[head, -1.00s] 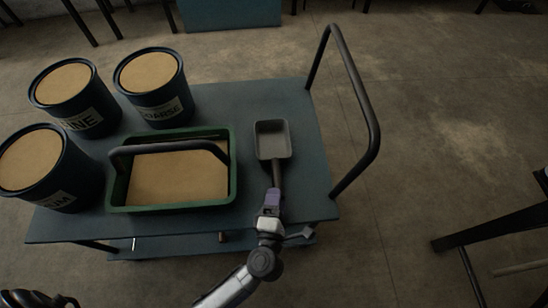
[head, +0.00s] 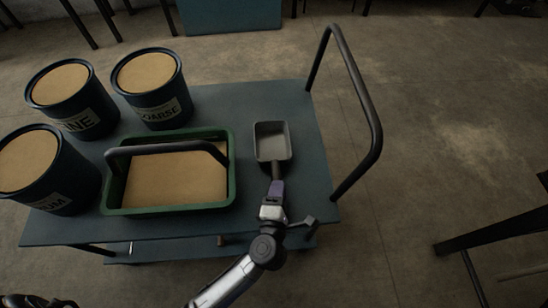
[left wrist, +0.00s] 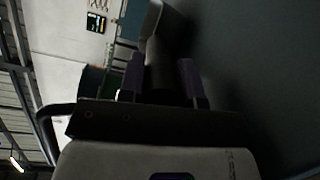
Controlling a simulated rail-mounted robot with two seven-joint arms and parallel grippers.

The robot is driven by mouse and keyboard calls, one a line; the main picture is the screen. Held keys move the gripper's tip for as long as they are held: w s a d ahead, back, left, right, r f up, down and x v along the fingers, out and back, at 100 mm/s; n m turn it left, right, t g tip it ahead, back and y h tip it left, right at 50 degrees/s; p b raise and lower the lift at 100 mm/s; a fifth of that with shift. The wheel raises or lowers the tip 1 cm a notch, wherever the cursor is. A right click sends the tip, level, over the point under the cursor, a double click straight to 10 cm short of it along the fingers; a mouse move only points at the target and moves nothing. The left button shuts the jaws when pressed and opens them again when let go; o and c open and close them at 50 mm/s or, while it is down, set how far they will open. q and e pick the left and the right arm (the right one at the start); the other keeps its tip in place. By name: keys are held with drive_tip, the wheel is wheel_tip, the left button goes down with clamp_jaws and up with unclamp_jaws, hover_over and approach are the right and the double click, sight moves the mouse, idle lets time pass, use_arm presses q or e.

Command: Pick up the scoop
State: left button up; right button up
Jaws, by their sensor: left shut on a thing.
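The scoop (head: 272,148) has a grey rectangular pan and a dark handle. It is over the right part of the blue-grey trolley top, with its pan pointing away from me. My left gripper (head: 276,189) is shut on the scoop's handle, its purple fingers on either side. In the left wrist view, the dark handle of the scoop (left wrist: 165,62) runs between the two fingers of my left gripper (left wrist: 163,80). I cannot tell whether the pan touches the trolley top. My right gripper is not in view.
A green tray (head: 231,180) with tan contents and a dark arched handle stands left of the scoop. Several dark tubs, including one marked COARSE (head: 160,105), stand farther left. The trolley (head: 310,165) has a raised push bar (head: 372,120) at its right. Trolley top right of the scoop is clear.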

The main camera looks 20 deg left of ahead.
use_arm(q)
drive_tip(key=c, duration=0.4)
drive_tip(key=shift+o, duration=0.2)
drive_tip(key=shift+r, duration=0.15)
